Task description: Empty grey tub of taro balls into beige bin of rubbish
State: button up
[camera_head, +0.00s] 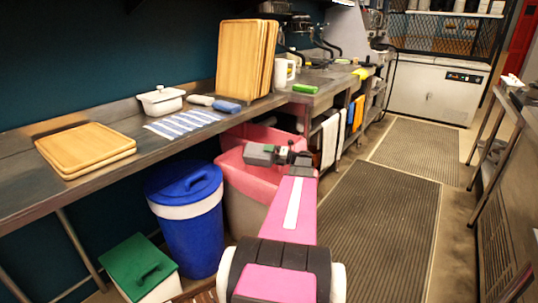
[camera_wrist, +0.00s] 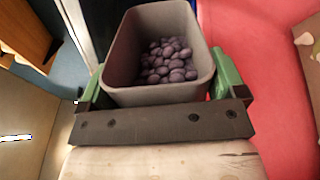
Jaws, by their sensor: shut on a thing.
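My gripper (camera_wrist: 158,82) is shut on the grey tub (camera_wrist: 158,96), with a green finger on each side of it. The tub is open-topped and holds many small purple taro balls (camera_wrist: 172,60) at its bottom. In the head view the tub (camera_head: 259,154) is at the end of my pink arm, by my gripper (camera_head: 281,156). It is over the beige bin (camera_head: 246,211), which has a pink liner (camera_head: 250,178). In the wrist view the liner (camera_wrist: 256,70) fills the right side, with some pale rubbish (camera_wrist: 308,38) at the edge. My arm hides part of the bin.
A blue lidded bin (camera_head: 190,235) and a green-lidded box (camera_head: 138,266) stand to the left. The steel counter (camera_head: 105,186) carries boards and a white dish (camera_head: 161,101). The matted floor (camera_head: 375,230) at right is clear.

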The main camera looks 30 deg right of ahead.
jog(key=m, duration=0.1)
jog(key=w+d+f+m, duration=0.1)
jog(key=f+m, duration=0.1)
jog(key=m, duration=0.1)
jog(key=shift+w+d+f, duration=0.2)
jog(key=shift+d+f, duration=0.05)
jog(key=shift+d, duration=0.05)
jog(key=shift+w+d+m, duration=0.25)
jog(key=shift+m, duration=0.6)
jog(key=shift+w+d+m, duration=0.2)
jog(key=shift+d+m, duration=0.05)
jog(key=shift+m, duration=0.6)
dwell(0.8)
